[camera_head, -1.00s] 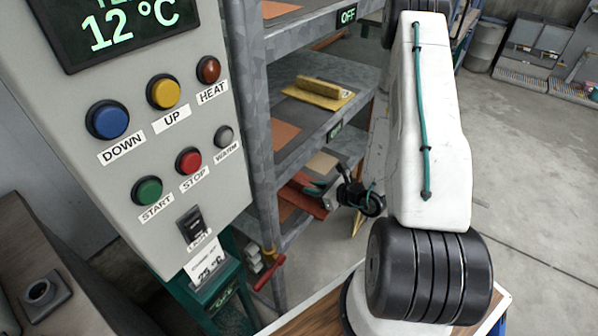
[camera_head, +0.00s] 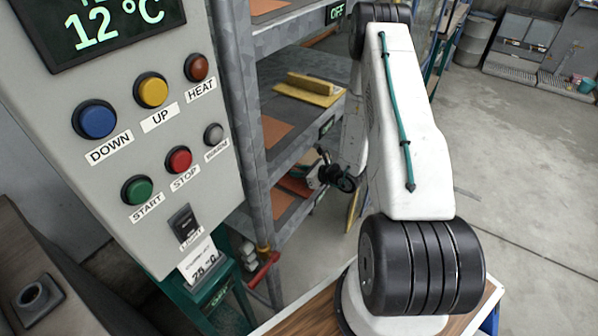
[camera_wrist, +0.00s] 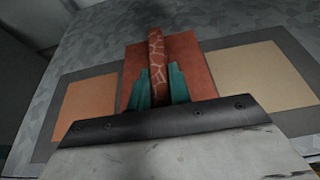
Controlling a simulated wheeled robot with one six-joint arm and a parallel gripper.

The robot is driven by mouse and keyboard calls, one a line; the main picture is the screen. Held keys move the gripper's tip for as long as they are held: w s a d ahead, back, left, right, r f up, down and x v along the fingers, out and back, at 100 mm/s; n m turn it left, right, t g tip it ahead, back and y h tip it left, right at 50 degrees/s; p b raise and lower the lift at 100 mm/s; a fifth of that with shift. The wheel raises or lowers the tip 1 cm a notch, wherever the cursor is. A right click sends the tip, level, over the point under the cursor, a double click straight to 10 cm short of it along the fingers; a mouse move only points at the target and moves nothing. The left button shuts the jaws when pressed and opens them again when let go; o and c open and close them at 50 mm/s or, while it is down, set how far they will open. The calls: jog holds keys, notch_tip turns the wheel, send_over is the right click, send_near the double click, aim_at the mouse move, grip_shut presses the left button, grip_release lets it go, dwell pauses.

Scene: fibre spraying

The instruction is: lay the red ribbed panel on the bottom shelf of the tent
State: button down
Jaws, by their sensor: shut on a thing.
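The red ribbed panel (camera_wrist: 196,70) fills the middle of the wrist view, with its mottled red rib standing up. My gripper (camera_wrist: 158,78) is shut on this rib between its teal fingers. The panel is over the bottom shelf (camera_wrist: 92,48), between an orange square (camera_wrist: 88,102) on the left and a tan square (camera_wrist: 262,75) on the right. I cannot tell whether the panel touches the shelf. In the head view the red panel (camera_head: 294,187) shows small inside the bottom level, partly hidden by my gripper (camera_head: 318,176). The fingertips are hard to make out there.
A yellow ribbed panel (camera_head: 308,88) lies on the shelf above. A grey metal post (camera_head: 238,110) and the button console (camera_head: 130,130) stand left of the opening. A red-handled valve (camera_head: 264,270) is low by the post.

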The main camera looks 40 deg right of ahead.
jog(key=shift+f, duration=0.1)
jog(key=c, duration=1.3)
grip_release()
jog(key=shift+s+d+r, duration=0.1)
jog(key=shift+s+r, duration=0.1)
jog(key=shift+s, duration=0.05)
jog(key=v, duration=1.1)
jog(key=shift+s, duration=0.25)
